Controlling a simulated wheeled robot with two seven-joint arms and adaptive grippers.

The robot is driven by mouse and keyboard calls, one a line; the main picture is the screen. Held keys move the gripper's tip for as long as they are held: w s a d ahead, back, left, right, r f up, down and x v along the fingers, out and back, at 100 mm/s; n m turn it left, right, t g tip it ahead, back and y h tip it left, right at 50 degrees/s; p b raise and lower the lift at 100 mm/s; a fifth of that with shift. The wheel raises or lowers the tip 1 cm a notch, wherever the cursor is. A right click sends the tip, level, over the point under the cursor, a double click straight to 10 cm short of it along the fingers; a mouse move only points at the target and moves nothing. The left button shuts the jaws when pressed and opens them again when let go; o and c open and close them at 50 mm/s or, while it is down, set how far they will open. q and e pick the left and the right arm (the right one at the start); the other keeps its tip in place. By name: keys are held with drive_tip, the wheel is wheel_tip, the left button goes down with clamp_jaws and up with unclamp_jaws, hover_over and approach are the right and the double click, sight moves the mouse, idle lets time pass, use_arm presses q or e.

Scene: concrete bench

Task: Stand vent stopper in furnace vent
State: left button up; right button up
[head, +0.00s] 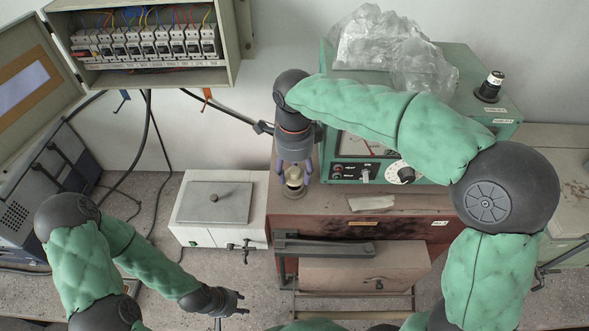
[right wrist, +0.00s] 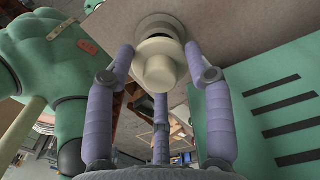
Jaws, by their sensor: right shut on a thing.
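My right gripper (head: 293,168) points down over the left part of the brown furnace's top (head: 340,205). It is shut on the cream vent stopper (right wrist: 158,65), whose rounded knob lies between the purple fingers in the right wrist view. The stopper also shows under the fingers in the head view (head: 293,178). Behind it in the right wrist view is the round vent collar (right wrist: 160,22), with a dark gap between the two. I cannot tell whether the stopper's lower end is inside the vent. My left gripper (head: 238,302) is empty and looks open, low and away from the furnace.
A green instrument box (head: 350,172) with a clear plastic bag (head: 385,50) on top stands close right of my right gripper. A white hotplate (head: 214,205) stands left of the furnace. An open fuse box (head: 150,50) and hanging cables are at the back left.

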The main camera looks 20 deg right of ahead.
sight(295, 171)
drive_tip(key=shift+f+b, duration=0.95)
drive_tip(key=shift+f, duration=0.35)
idle(0.5)
drive_tip(key=o, duration=1.2)
drive_tip(key=shift+c, duration=0.2)
wheel_tip(295, 171, up, 12)
